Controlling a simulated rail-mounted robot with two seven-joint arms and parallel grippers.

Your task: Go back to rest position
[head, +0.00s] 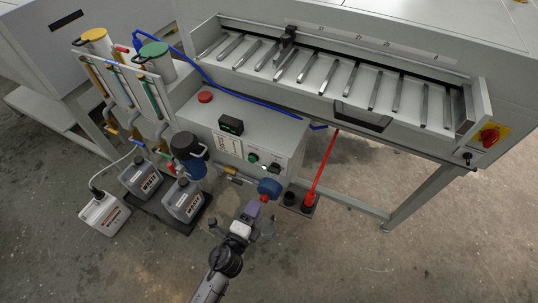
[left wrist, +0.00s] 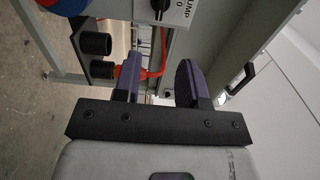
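My left gripper (head: 256,212) is in front of the grey control box of the plate processor (head: 225,130), in the lower middle of the head view. In the left wrist view its two purple fingers (left wrist: 160,78) stand apart with a clear gap. Nothing is held between them. The left arm comes up from the bottom edge of the head view. A blue round fitting (head: 269,187) is just beyond the gripper; I cannot tell whether they touch. My right gripper is not in view.
A red rod (head: 322,168) stands in a black holder (head: 290,198) near the gripper. Grey waste canisters (head: 184,201) and a white canister (head: 104,213) stand at left. The processor's roller tray (head: 350,118) spans the upper right. The floor at lower right is clear.

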